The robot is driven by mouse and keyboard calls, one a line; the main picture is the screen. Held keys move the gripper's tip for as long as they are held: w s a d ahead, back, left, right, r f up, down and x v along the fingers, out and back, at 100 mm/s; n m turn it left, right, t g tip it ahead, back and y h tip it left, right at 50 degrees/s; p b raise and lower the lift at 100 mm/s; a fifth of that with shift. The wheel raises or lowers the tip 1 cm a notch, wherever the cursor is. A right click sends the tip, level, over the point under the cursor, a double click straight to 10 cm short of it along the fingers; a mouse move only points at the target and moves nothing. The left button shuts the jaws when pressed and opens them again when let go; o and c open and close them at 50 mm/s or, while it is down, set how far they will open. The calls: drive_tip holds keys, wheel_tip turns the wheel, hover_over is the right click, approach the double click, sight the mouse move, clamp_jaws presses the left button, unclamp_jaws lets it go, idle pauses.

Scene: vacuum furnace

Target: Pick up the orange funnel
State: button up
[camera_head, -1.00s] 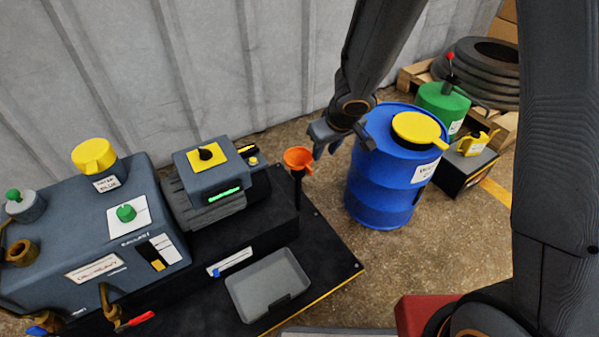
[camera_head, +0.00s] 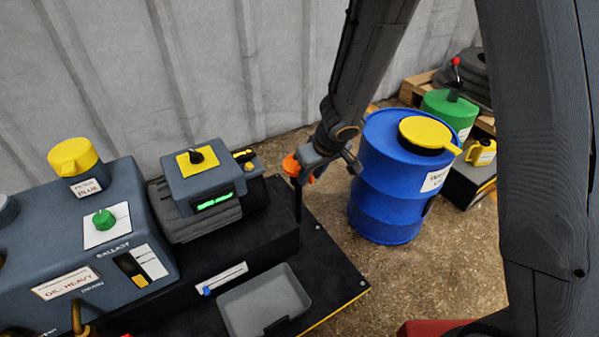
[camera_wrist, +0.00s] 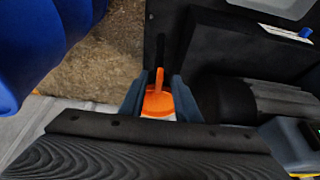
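The orange funnel (camera_head: 291,165) sits on top of a thin black post at the right end of the black pump base. My gripper (camera_head: 305,168) is at the funnel and hides part of it in the head view. In the wrist view the funnel (camera_wrist: 158,103) lies between the two fingers of my gripper (camera_wrist: 158,96), with its handle pointing up the picture. The fingers stand apart on either side of it and look open. Whether either finger touches it is hard to see.
A blue drum (camera_head: 385,190) with a yellow lid stands close to the right of my gripper. A grey control box (camera_head: 205,178) is to the left. A grey tray (camera_head: 265,300) lies in front on the base. A corrugated wall is behind.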

sight(309, 179)
drive_tip(key=shift+b+x, duration=1.2)
drive_tip(key=shift+x, duration=0.4)
drive_tip(key=shift+c, duration=0.2)
clamp_jaws()
